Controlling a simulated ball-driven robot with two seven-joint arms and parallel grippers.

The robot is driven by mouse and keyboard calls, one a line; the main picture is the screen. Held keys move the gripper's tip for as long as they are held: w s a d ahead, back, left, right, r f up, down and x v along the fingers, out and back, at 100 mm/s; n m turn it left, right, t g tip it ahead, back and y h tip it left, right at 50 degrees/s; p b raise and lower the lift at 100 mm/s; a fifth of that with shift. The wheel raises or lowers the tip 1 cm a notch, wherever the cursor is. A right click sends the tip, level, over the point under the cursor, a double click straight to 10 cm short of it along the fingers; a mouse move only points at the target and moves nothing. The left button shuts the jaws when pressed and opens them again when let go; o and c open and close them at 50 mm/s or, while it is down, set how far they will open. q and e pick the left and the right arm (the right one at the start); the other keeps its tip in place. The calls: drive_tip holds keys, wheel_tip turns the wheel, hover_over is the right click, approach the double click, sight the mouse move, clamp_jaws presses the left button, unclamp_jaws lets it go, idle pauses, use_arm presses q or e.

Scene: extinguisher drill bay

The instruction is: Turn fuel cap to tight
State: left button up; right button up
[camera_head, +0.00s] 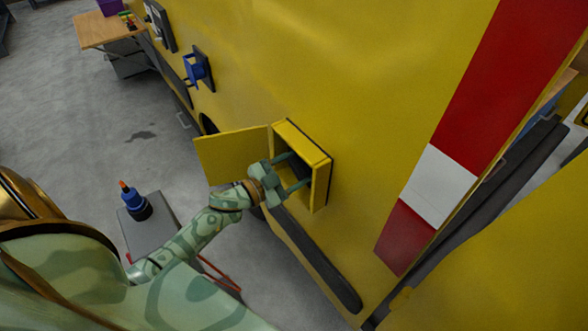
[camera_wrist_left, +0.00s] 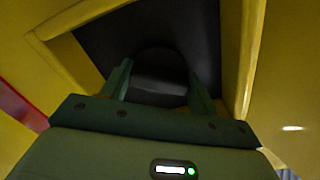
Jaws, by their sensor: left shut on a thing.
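The fuel cap (camera_wrist_left: 160,72) is a dark round shape inside the yellow filler box, seen in the left wrist view. My left gripper (camera_head: 294,171) reaches into the box, and its two green fingers are shut on the cap from either side. In the left wrist view the fingers (camera_wrist_left: 160,88) stand at the cap's left and right edges. In the head view the cap is hard to make out in the dark recess behind the fingers. Any mark on the cap is too dark to read. My right gripper is not in view.
The filler box (camera_head: 322,183) stands out from the yellow vehicle side (camera_head: 370,95). Its open door (camera_head: 232,154) swings out to the left. A blue bottle-like object (camera_head: 134,205) stands on a grey surface below left. Open floor (camera_head: 85,140) lies at the left.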

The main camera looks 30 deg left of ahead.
use_arm(q)
drive_tip(key=m+b, duration=0.1)
drive_tip(key=m, duration=0.4)
drive_tip(key=shift+f+m, duration=0.1)
drive_tip(key=shift+m, duration=0.2)
drive_tip(key=m+b, duration=0.2)
drive_tip(key=m, duration=0.3)
drive_tip(key=shift+m, duration=0.7)
drive_tip(key=o, duration=1)
drive_tip(key=shift+s, duration=0.1)
drive_tip(key=shift+b+v, duration=0.95)
drive_tip(key=shift+v, duration=7.15)
